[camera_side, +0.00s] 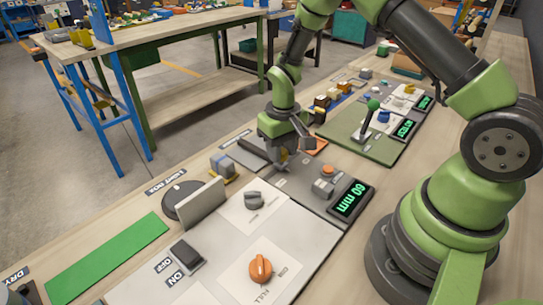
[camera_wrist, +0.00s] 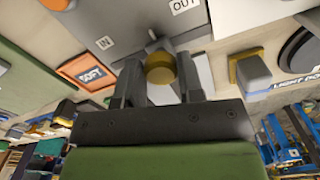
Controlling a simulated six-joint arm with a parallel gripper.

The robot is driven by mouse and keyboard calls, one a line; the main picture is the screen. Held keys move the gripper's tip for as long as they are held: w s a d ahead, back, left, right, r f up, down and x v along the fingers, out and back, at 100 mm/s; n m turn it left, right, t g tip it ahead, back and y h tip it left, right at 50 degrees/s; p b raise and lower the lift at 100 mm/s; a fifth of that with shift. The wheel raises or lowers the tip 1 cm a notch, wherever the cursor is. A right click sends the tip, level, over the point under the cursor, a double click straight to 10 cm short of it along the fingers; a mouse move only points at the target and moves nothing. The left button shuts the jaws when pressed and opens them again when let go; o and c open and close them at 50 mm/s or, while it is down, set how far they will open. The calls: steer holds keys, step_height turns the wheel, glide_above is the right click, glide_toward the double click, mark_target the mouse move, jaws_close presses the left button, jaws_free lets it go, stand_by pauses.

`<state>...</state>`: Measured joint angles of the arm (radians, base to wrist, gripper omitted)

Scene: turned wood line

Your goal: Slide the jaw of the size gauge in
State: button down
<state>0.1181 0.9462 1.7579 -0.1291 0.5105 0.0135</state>
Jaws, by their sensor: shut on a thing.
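The size gauge (camera_side: 296,187) is a grey panel in the middle of the side view, with a green display (camera_side: 350,199) reading 60 mm. In the wrist view its grey plate (camera_wrist: 130,17) carries IN and OUT labels. My gripper (camera_side: 281,160) is down at the far left end of the gauge. In the wrist view my gripper (camera_wrist: 160,80) has its fingers on both sides of a brass-coloured round knob (camera_wrist: 161,68), which I take as the jaw's handle. It is shut on it. The rest of the jaw is largely hidden by the fingers.
An orange button (camera_side: 328,170) and grey blocks (camera_side: 322,187) are near the display. A green lever (camera_side: 371,112) stands on the panel behind. The light box disc (camera_side: 181,199) is at left.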

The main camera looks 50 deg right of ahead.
steer(key=d, duration=0.6)
steer(key=shift+d, duration=0.1)
steer(key=c, duration=0.8)
jaws_free()
steer(key=shift+o, duration=0.2)
step_height(320, 180, up, 10)
